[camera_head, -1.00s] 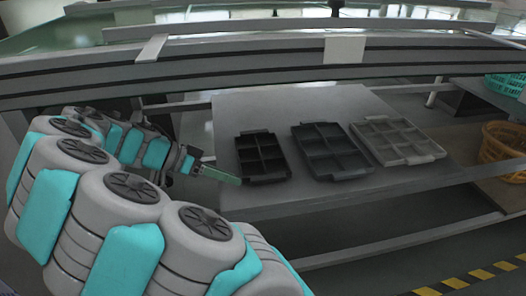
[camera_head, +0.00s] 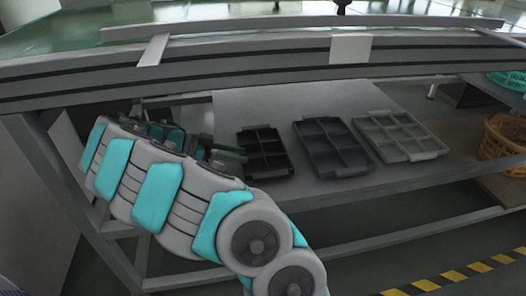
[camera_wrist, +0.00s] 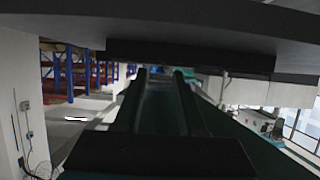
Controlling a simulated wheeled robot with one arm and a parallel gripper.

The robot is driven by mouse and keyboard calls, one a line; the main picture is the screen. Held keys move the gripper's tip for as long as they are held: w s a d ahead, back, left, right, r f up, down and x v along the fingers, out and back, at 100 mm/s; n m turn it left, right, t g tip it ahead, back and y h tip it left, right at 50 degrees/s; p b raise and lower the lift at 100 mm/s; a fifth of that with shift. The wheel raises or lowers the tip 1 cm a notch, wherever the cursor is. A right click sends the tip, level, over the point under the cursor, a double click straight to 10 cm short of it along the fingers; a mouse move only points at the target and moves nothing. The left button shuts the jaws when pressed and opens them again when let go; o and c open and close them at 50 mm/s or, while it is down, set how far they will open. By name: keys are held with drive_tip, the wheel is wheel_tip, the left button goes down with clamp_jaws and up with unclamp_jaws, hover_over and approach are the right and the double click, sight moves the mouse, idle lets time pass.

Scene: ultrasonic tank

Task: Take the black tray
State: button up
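The black tray (camera_head: 262,172) is a small dark tray with several compartments. It lies flat on the lower shelf, leftmost of three trays in the head view. My gripper (camera_head: 236,153) is at its left side, very close to it; I cannot tell whether they touch. In the wrist view, the two fingers (camera_wrist: 161,76) stand apart with a gap between them, and nothing is clearly held. A dark bar crosses just beyond the fingertips; I cannot tell what it is.
A dark grey tray (camera_head: 345,171) and a lighter grey tray (camera_head: 420,155) lie to the right on the shelf (camera_head: 240,104). The bench's thick front beam (camera_head: 250,68) runs above. An orange basket (camera_head: 503,140) stands at far right. Bare shelf shows behind the trays.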

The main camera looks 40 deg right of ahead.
sight(257, 157)
drive_tip(key=x, duration=0.1)
drive_tip(key=p+x, duration=0.1)
drive_tip(key=x, duration=0.3)
drive_tip(key=shift+w+d+f, duration=0.15)
drive_tip(key=shift+w+d, duration=0.05)
clamp_jaws()
idle(1.2)
